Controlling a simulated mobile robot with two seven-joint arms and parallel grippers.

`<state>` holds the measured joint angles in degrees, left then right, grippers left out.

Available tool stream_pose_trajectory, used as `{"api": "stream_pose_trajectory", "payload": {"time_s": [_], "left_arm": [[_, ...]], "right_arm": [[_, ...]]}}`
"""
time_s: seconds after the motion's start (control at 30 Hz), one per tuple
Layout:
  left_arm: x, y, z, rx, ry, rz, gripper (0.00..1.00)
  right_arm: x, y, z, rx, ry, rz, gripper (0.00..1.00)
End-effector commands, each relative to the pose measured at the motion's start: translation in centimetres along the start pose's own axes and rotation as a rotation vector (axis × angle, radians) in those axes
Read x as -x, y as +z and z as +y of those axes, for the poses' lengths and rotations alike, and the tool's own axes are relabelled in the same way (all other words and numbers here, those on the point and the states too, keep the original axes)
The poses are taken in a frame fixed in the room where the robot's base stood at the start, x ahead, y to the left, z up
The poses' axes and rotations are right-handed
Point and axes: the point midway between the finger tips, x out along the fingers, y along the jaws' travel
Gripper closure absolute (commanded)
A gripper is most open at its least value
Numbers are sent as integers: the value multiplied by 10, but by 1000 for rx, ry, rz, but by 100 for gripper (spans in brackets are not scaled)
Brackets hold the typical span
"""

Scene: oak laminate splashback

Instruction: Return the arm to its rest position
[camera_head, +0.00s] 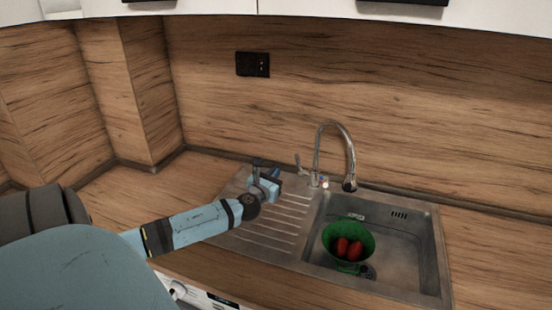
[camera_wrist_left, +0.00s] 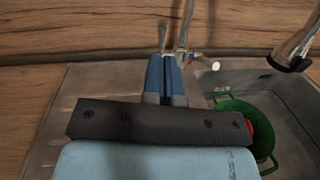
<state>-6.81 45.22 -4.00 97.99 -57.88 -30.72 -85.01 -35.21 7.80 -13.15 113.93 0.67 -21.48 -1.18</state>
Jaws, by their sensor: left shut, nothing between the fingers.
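My left arm reaches in from the left in the head view, over the ribbed drainer of the sink. My left gripper (camera_head: 270,178) is above the drainer, just left of the tap. In the left wrist view the blue fingers of the left gripper (camera_wrist_left: 166,78) are together with nothing between them. They point toward the tap's base; I cannot tell how far apart they are from it. My right gripper is in neither view.
A steel sink (camera_head: 425,272) holds a green colander (camera_head: 333,229) with red items (camera_head: 348,248) in it. A curved tap (camera_head: 335,124) stands behind the basin. A black socket (camera_head: 253,64) is on the wooden splashback. The worktop at left is clear.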

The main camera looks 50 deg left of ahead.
Motion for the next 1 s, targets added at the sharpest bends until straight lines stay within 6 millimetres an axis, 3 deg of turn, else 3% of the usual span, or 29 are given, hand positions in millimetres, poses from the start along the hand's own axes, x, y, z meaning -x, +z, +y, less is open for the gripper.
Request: {"api": "stream_pose_trajectory", "payload": {"time_s": [0.43,0.57,0.67,0.8,0.9,1.0], "left_arm": [[0,-1,-1,5,0,1,100],[19,-12,-15,159,29,36,100],[60,-30,-41,488,111,115,100],[148,-60,-87,1116,357,293,100],[212,-71,-116,1499,589,415,100],[261,-73,-138,1753,799,503,100]], "right_arm": [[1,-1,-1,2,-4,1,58],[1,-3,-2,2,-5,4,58],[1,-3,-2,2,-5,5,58],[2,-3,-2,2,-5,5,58],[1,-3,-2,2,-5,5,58],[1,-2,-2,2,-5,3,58]]}}
